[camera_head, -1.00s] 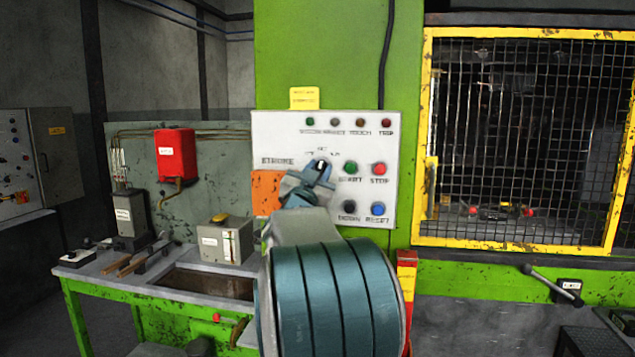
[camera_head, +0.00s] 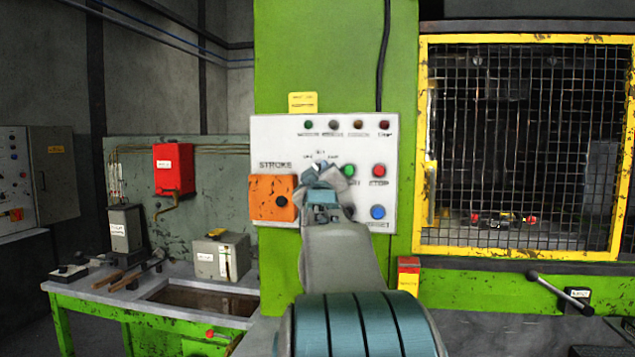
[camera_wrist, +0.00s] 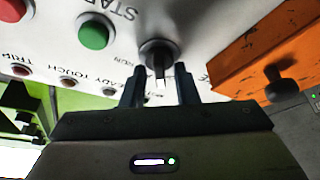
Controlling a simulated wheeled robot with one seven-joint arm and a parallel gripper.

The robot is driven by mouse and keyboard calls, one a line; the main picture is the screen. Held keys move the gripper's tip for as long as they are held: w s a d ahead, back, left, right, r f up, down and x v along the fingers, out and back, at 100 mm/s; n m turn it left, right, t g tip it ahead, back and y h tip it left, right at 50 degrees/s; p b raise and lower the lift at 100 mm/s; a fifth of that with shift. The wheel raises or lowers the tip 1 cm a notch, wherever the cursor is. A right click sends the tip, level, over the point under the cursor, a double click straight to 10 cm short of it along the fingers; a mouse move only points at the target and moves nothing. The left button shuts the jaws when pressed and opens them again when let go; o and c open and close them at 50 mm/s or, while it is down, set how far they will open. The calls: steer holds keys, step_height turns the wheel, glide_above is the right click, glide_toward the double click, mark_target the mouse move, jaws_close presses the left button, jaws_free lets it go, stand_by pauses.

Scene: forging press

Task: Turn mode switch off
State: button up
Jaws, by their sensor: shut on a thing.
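The mode switch (camera_wrist: 157,50) is a round black knob with a light pointer on the white control panel (camera_head: 285,140). The wrist view shows my gripper (camera_wrist: 160,82) with one finger on each side of the knob's handle, shut on it. In the head view my gripper (camera_head: 325,168) is at the panel's middle, and it hides most of the switch. The label RUN is legible beside the knob in the wrist view. The pointer's exact setting is hard to read.
A green button (camera_wrist: 94,31) is close to the switch. A red stop button (camera_head: 379,171) and a blue reset button (camera_head: 377,212) are right of my gripper. An orange box with a black knob (camera_head: 272,198) is to the left. A yellow-framed mesh guard (camera_head: 424,120) stands at right.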

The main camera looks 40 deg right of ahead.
steer(key=shift+n+y+b, duration=0.35)
steer(key=shift+n+y, duration=0.15)
steer(key=shift+n, duration=0.6)
steer(key=o, duration=0.6)
steer(key=b+v, duration=0.4)
steer(key=v, duration=1)
steer(key=shift+d, duration=0.15)
steer(key=shift+f, duration=0.1)
